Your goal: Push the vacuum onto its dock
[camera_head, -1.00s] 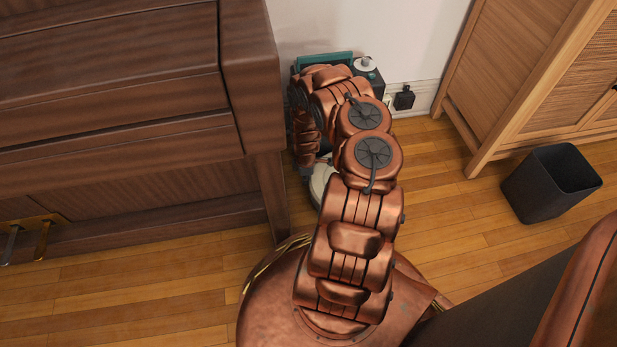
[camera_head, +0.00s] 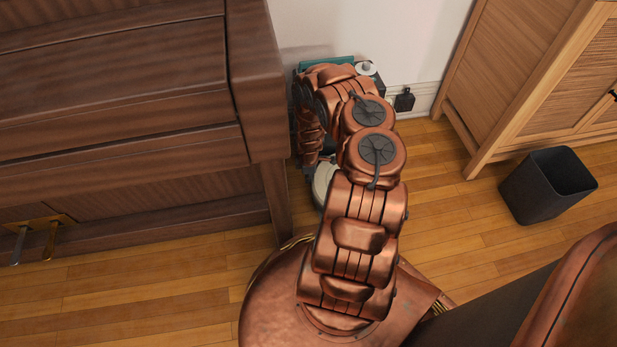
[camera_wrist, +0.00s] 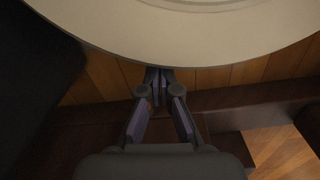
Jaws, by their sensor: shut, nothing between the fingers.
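The vacuum (camera_head: 322,184) is a pale round disc on the floor, mostly hidden behind my arm in the head view. In the wrist view its beige top (camera_wrist: 180,40) fills the upper part. My gripper (camera_wrist: 160,76) is shut and empty, its fingertips at the disc's rim; I cannot tell whether they touch. A dark unit with a teal top (camera_head: 326,63) and a white round part stands against the wall behind my arm; it appears to be the dock. Its lower part is hidden, so the gap to the vacuum cannot be seen.
A dark wooden piano (camera_head: 120,80) with pedals stands close on the left, its leg (camera_head: 276,200) beside the vacuum. A black outlet plug (camera_head: 404,99) is on the wall. A wooden cabinet (camera_head: 530,80) and a dark bin (camera_head: 548,186) stand right. Floor between is clear.

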